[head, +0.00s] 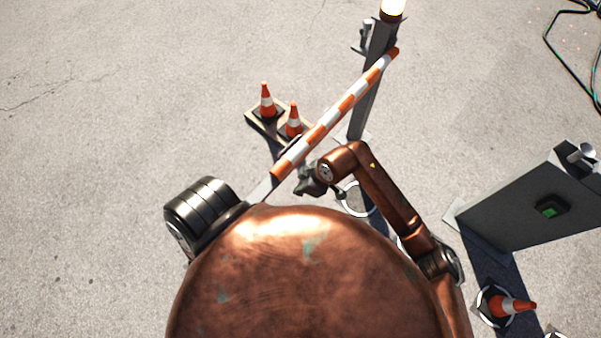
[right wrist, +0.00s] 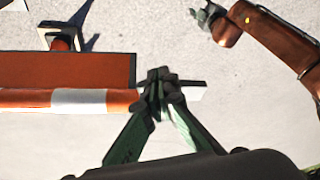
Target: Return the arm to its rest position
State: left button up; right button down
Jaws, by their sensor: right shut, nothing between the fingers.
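My right gripper (head: 312,182) is at the end of my copper arm in the head view, right beside the lower part of the orange-and-white striped barrier arm (head: 335,115). In the right wrist view its green fingers (right wrist: 163,82) are shut and empty, their tips overlapping the striped bar (right wrist: 80,100) near its end. Touching or apart I cannot tell. The barrier arm slants up to the right in the head view, across a grey post. My other arm shows at the upper right of the wrist view, its small left gripper (right wrist: 203,15) too unclear to read.
A dark ribbed counterweight (head: 205,210) sits at the bar's lower end. Two cones (head: 266,98) stand behind the bar. A grey cabinet (head: 520,205) and a fallen-looking cone (head: 512,306) are at right. Cables (head: 560,60) lie at upper right. Open pavement fills the left.

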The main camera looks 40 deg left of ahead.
jog(key=shift+d+r, duration=0.1)
jog(key=shift+r, duration=0.35)
